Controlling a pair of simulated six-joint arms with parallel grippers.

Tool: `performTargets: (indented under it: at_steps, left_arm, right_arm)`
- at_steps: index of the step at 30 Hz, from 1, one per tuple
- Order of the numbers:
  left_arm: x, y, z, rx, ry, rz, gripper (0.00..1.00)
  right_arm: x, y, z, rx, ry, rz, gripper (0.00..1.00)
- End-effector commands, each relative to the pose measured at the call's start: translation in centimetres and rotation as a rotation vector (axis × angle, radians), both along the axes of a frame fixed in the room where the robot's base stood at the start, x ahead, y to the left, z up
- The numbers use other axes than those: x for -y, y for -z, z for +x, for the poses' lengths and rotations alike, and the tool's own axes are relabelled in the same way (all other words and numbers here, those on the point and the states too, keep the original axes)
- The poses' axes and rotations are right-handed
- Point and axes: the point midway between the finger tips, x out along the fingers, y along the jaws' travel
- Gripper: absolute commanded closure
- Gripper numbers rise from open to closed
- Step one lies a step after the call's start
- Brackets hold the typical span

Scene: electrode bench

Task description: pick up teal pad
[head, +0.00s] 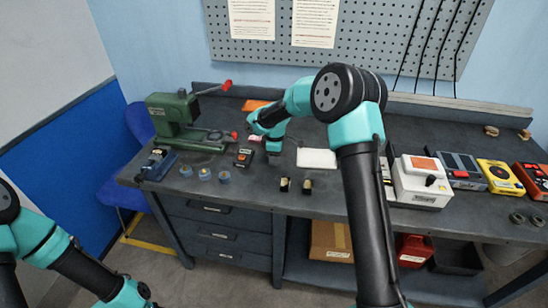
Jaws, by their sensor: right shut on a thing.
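My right gripper (273,152) is shut low over the middle of the dark bench, left of a white flat board. It holds a small thing that its fingers and wrist mostly hide; no teal pad shows clearly anywhere else on the bench, so I take this thing to be the teal pad. I cannot tell whether it touches the bench top. My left gripper (132,297) is at the bottom edge of the view, in front of the bench and far from it. Its fingers are too cut off to read.
The white board (317,158) lies right of my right gripper. Two small dark blocks (307,187) stand in front. Several round blue-rimmed pieces (204,174) and a green machine (172,112) are at left. A white box (420,182) and coloured devices (498,177) fill the right.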

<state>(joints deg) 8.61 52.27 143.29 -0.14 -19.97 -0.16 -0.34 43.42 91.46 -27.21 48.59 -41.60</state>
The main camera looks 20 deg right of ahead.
Motion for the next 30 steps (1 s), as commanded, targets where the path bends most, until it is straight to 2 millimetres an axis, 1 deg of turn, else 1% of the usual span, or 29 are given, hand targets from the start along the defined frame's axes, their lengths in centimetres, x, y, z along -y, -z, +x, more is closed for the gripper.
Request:
performTargets:
  at_steps: [5,14,20,23,26,30]
  left_arm:
    - [0.0,0.0,0.0,0.000,0.000,0.000,0.43]
    - [0.0,0.0,0.0,0.000,0.000,0.000,0.43]
    - [0.0,0.0,0.0,0.000,0.000,0.000,0.43]
    - [0.0,0.0,0.0,0.000,0.000,0.000,0.43]
    - [0.0,0.0,0.0,0.000,0.000,0.000,0.43]
    - [0.0,0.0,0.0,0.000,0.000,0.000,0.43]
  right_arm:
    - [0.0,-0.7,0.0,0.001,0.000,0.000,0.79]
    - [0.0,-3.7,0.1,0.004,0.001,0.000,0.79]
    - [-1.0,-3.8,-2.2,0.000,-0.002,0.000,0.79]
    - [-1.6,-4.0,-3.7,0.000,-0.002,-0.001,0.79]
    - [-2.4,-4.1,-5.6,-0.001,-0.002,0.000,0.79]
    - [-3.7,-4.5,-8.6,0.000,-0.003,0.000,0.79]
